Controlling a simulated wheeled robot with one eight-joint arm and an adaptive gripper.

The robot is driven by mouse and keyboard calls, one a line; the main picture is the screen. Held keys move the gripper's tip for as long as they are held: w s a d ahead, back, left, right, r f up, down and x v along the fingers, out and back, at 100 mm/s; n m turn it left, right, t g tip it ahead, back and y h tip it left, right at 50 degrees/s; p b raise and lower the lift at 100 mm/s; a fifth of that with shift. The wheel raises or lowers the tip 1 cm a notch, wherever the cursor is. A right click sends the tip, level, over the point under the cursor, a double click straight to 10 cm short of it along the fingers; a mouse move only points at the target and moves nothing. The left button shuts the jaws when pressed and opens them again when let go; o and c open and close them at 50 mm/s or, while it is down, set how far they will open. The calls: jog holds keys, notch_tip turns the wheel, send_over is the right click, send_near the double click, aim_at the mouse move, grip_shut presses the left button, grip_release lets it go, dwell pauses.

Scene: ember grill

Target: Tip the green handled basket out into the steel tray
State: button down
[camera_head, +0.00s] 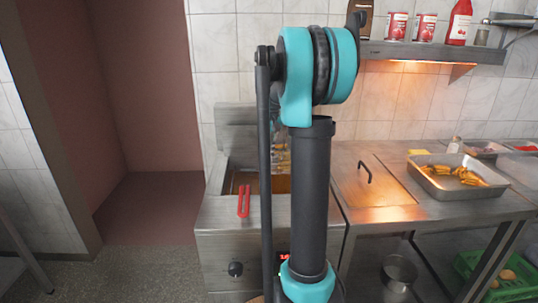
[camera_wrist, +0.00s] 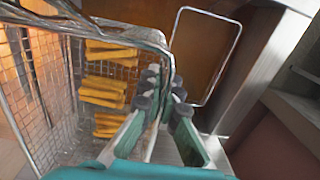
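A wire basket (camera_wrist: 108,65) fills the left of the wrist view, with several yellow fries (camera_wrist: 103,90) in it. My gripper (camera_wrist: 165,90) is at its rim, fingers close together around a metal wire part of its handle. No green grip shows clearly. In the head view my arm hides my gripper and most of this basket. The steel tray (camera_head: 425,181) stands on the counter at the right, with brown-yellow food (camera_head: 458,176) inside. My gripper is well left of it.
A red handle (camera_head: 244,200) sticks out over the fryer front (camera_head: 225,235). A closed lid with a dark handle (camera_head: 365,172) lies between fryer and tray. A shelf (camera_head: 430,51) with cans and a red bottle is above. A green crate (camera_head: 490,285) is below.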

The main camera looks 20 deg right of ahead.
jog(key=c, duration=1.6)
grip_release()
jog(key=shift+c, duration=0.2)
jog(key=shift+r, duration=0.1)
notch_tip(320, 180, up, 12)
